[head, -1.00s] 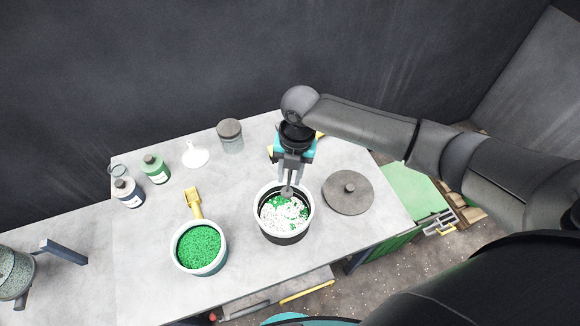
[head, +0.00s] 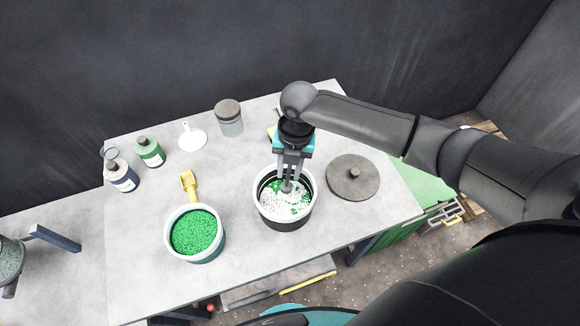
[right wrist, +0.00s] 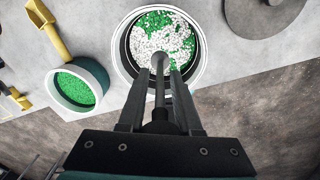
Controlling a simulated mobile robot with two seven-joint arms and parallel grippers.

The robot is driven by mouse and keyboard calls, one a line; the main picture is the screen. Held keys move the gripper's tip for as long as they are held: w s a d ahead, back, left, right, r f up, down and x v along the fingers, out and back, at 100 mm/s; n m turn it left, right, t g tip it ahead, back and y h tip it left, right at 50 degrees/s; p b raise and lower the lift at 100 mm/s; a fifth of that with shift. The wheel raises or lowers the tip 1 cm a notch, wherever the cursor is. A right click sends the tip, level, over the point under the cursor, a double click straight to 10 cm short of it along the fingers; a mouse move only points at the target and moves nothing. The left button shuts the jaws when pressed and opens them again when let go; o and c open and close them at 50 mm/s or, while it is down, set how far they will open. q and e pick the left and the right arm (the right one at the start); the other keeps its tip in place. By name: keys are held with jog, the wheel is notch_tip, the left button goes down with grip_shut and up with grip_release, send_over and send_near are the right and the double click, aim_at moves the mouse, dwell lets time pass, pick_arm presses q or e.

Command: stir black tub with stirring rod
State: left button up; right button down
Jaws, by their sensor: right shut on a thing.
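The black tub (head: 284,222) has a white rim and stands on the grey table, holding white and green granules. It also shows in the right wrist view (right wrist: 122,58). My right gripper (head: 289,178) is above the tub, pointing down, shut on the stirring rod (head: 287,187). The rod (right wrist: 159,80) runs down between the fingers, and its rounded grey end is at the granules inside the tub. How deep it sits cannot be told. My left gripper is not in view.
A tub of green granules (head: 196,233) with a yellow scoop (head: 189,184) stands to the left. A round grey lid (head: 353,178) lies close on the right. Behind are a lidded jar (head: 229,118), a white funnel (head: 192,136), a green bottle (head: 150,152) and a white bottle (head: 122,176).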

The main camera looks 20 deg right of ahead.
aim_at(285, 186)
jog(key=shift+a+f+b, duration=0.15)
jog(key=shift+f+b, duration=0.8)
jog(key=shift+f, duration=0.55)
jog(key=shift+a+f+b, duration=0.2)
jog(key=shift+f+b, duration=0.8)
jog(key=shift+f, duration=0.5)
jog(key=shift+a+f+b, duration=0.15)
jog(key=shift+f+b, duration=0.8)
jog(key=shift+f, duration=0.55)
jog(key=shift+a, duration=0.1)
